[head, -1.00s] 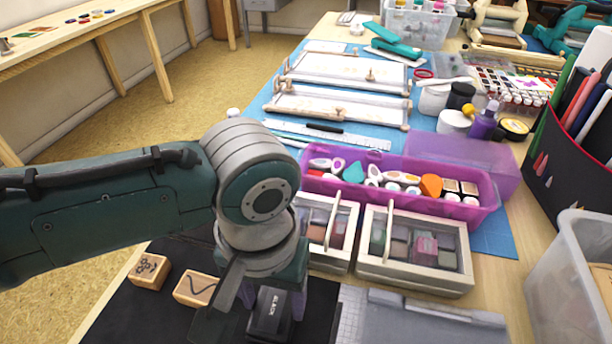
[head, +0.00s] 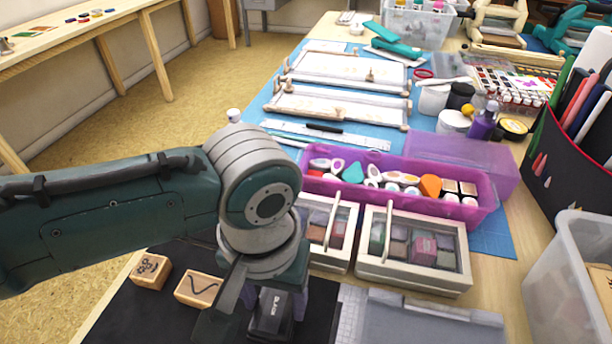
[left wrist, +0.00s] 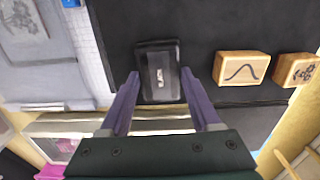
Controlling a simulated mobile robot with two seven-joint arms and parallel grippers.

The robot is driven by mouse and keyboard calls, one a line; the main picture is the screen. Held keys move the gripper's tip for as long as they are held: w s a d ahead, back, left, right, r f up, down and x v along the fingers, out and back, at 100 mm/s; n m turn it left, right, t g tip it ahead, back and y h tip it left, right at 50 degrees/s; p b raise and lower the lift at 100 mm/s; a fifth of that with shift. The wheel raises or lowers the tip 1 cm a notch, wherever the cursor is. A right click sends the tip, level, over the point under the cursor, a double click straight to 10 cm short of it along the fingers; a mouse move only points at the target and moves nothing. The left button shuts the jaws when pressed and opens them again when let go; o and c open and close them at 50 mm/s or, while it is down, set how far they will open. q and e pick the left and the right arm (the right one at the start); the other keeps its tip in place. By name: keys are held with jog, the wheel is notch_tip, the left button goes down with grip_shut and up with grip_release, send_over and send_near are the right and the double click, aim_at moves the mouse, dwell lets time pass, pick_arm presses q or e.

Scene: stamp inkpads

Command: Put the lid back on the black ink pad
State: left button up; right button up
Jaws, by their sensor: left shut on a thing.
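A black lid marked "BLACK" (head: 268,312) is between the purple fingers of my left gripper (head: 276,306), low in the head view. My left gripper is shut on this lid. In the left wrist view the lid (left wrist: 159,78) lies between the two fingertips (left wrist: 160,74), over the black mat. A dark edge shows beyond it; I cannot tell whether this is the ink pad's base or how the lid sits on it. My arm and gripper hide part of this area in the head view. My right gripper is not in view.
Two wooden stamps (head: 150,271) (head: 197,289) lie on the black mat (head: 125,315) to the left. Two clear-topped boxes (head: 415,250) (head: 328,232) and a purple bin (head: 400,200) stand behind. A grey tray-like item (head: 420,322) lies to the right.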

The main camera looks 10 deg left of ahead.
pick_arm(q)
jog(key=o, duration=1.4)
jog(key=shift+r, duration=0.15)
notch_tip(320, 180, up, 7)
jog(key=p, duration=0.8)
jog(key=shift+c, duration=0.4)
grip_shut()
